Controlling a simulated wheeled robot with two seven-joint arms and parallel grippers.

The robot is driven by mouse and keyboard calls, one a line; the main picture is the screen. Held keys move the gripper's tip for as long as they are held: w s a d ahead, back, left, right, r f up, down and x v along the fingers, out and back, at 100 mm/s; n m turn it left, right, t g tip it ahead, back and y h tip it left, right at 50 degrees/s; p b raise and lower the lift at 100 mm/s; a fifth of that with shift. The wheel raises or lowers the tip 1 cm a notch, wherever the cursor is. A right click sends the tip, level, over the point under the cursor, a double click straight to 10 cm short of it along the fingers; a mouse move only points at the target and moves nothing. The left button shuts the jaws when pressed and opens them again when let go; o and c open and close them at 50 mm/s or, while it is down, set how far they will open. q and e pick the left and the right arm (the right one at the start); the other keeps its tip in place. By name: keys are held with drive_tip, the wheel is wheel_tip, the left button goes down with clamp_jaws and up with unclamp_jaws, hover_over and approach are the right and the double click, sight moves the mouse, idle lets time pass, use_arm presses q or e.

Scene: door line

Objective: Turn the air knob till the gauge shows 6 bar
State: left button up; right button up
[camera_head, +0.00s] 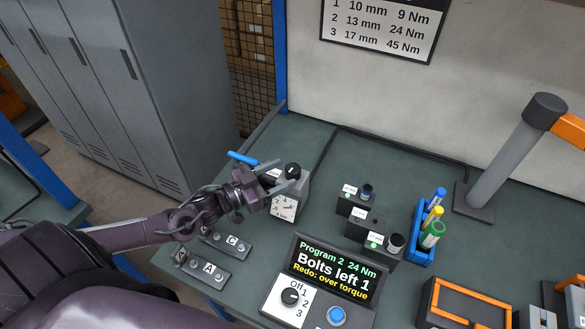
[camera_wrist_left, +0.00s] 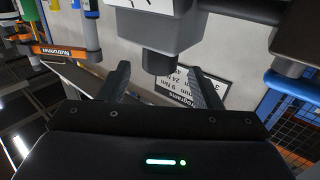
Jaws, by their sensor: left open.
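The air knob (camera_head: 292,170) is a black cap on top of a small grey box (camera_head: 303,190) standing on the bench. The round white gauge (camera_head: 285,208) is on the box's front; its reading is too small to tell. My left gripper (camera_head: 283,175) is at the top of the box, its two fingers apart near the knob. In the left wrist view, the dark knob (camera_wrist_left: 159,62) shows between the spread fingers (camera_wrist_left: 162,88), below the pale box in the picture. I cannot tell whether a finger touches it. My right gripper is out of view.
A blue handle (camera_head: 243,158) sticks out left of the box. Button blocks C (camera_head: 230,243) and A (camera_head: 208,271) lie below my left arm. Grey lockers (camera_head: 150,90) are behind left.

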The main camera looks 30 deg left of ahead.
sight(286, 173)
use_arm(q)
drive_tip(key=shift+x, duration=2.1)
